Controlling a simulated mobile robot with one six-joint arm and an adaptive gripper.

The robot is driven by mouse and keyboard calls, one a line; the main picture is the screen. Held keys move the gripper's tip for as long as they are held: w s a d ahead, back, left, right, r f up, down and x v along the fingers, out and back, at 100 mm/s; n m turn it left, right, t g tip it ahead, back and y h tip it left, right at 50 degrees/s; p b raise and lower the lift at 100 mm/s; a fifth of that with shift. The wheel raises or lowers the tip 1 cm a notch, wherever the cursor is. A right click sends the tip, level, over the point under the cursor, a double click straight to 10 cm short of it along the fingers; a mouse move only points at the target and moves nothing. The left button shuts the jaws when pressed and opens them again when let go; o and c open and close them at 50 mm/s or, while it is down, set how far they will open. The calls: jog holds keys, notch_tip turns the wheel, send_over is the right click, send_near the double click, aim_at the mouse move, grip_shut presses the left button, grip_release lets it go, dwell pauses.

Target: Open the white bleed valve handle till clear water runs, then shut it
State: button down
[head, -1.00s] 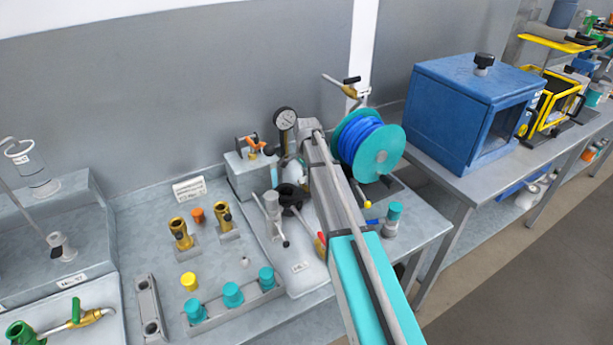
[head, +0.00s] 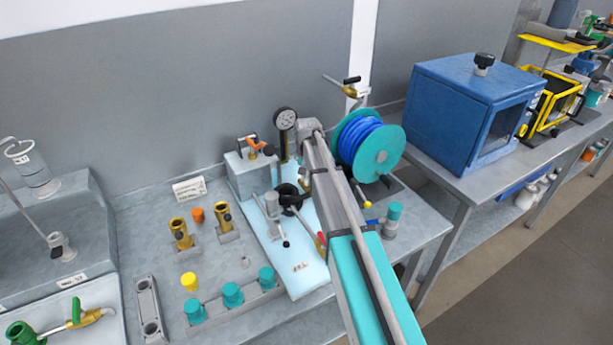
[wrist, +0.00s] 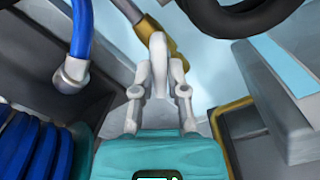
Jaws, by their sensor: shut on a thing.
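The white bleed valve handle (wrist: 160,50) stands upright in the middle of the wrist view, in front of a brass pipe fitting (wrist: 172,52). My gripper (wrist: 160,92), with pale fingers on a teal body, is shut on the handle. In the head view my arm covers the handle and my gripper. The rig's base plate (head: 301,284) shows as a pale blue sheet under the fittings. I cannot make out a water stream or whether any water is clear.
A round pressure gauge (head: 285,119) stands behind the rig. A blue hose reel (head: 367,146) is close on the right of my arm, and a blue hose (wrist: 80,40) shows near my gripper. Teal caps (head: 233,294) and brass fittings (head: 180,233) stand to the left.

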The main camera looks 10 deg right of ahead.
jog(key=shift+n, duration=1.4)
jog(key=shift+s, duration=0.1)
jog(key=c, duration=0.7)
grip_release()
jog(key=shift+o, duration=0.2)
jog(key=shift+m, duration=0.3)
